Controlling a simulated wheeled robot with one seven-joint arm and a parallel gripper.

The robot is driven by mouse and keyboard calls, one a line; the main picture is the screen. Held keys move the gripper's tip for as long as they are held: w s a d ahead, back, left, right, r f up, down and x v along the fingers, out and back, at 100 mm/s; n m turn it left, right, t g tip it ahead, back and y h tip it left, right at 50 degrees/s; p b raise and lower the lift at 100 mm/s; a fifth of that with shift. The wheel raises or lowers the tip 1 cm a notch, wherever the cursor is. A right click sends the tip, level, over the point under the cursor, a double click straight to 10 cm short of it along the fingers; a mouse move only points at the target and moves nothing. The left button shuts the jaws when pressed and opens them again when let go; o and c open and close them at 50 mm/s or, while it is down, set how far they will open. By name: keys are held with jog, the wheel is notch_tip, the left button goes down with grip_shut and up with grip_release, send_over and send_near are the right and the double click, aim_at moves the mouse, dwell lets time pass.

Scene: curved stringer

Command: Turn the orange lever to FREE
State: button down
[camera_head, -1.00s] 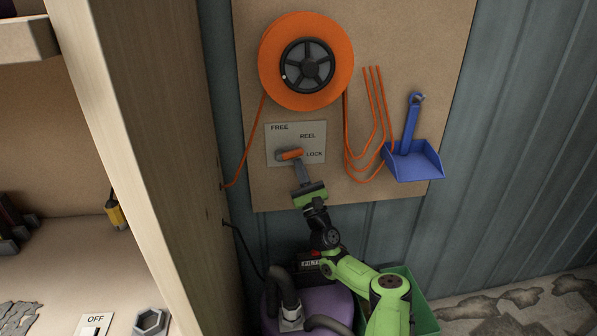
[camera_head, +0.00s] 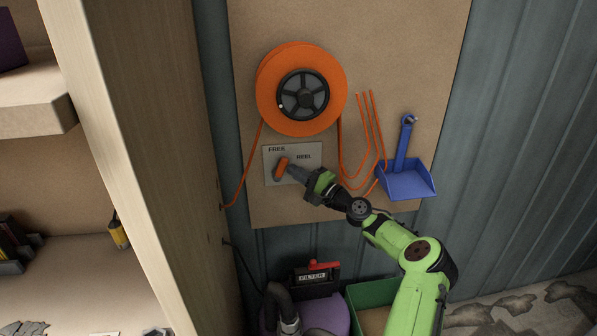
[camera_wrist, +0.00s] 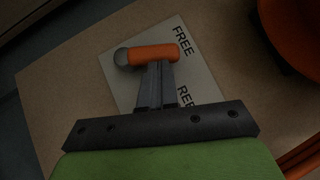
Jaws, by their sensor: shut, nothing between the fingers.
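The orange lever (camera_head: 281,168) sits on a pale label plate (camera_head: 308,150) below the reel. It points steeply up, its tip just under the word FREE. In the wrist view the lever (camera_wrist: 150,54) runs from a grey round pivot toward the word FREE. My gripper (camera_head: 289,171) comes from the lower right, its fingers shut and empty against or very near the lever's right side. In the wrist view its fingertips (camera_wrist: 158,70) meet the lever's near side; contact is hard to confirm. My gripper hides the word LOCK.
An orange hose reel (camera_head: 266,88) hangs above, with orange hose loops to its right. A blue dustpan (camera_head: 406,180) hangs further right. A filter box with a red handle (camera_head: 318,266) stands below. A wooden cabinet side (camera_head: 160,150) rises on the left.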

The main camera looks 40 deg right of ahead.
jog(key=shift+w+a+r+n+g+h+p, duration=0.15)
jog(key=shift+a+r+n+g+p, duration=0.25)
jog(key=shift+n+g+p, duration=0.35)
jog(key=shift+w+a+r+n+g+h+p, duration=0.2)
jog(key=shift+r+n+g+p, duration=0.3)
jog(key=shift+n, duration=0.35)
jog(key=shift+f, duration=0.1)
